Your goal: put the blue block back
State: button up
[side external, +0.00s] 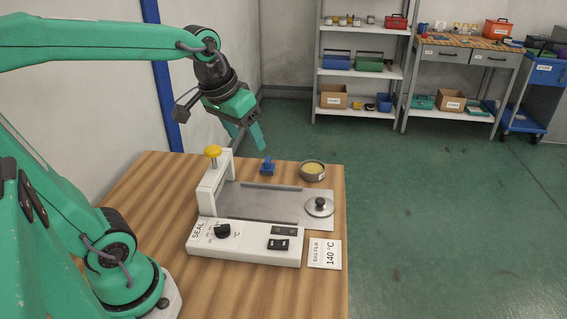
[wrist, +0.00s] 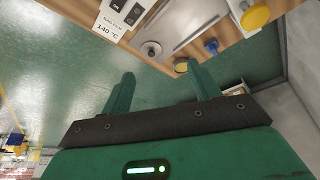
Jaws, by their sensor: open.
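The blue block (side external: 267,166) stands on the wooden table at the back edge, behind the sealer's metal plate. It has a wider base and a narrower top. It also shows in the wrist view (wrist: 211,46), beyond my right-hand finger. My gripper (side external: 246,135) is open and empty, in the air above and slightly left of the block, apart from it. In the wrist view, the two green fingers (wrist: 160,70) are spread with nothing between them.
The heat sealer (side external: 245,246) has a post with a yellow knob (side external: 213,152) left of the block. A bowl with yellow contents (side external: 312,170) stands right of the block. A metal lid with a knob (side external: 319,207) and a 140 °C card (side external: 325,254) are at the right.

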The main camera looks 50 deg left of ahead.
jog(key=s+d+f+m+t, duration=0.1)
jog(key=s+d+f+m, duration=0.1)
jog(key=s, duration=0.5)
jog(key=shift+s+d+f, duration=0.3)
jog(key=shift+s+d, duration=0.1)
jog(key=shift+d, duration=0.3)
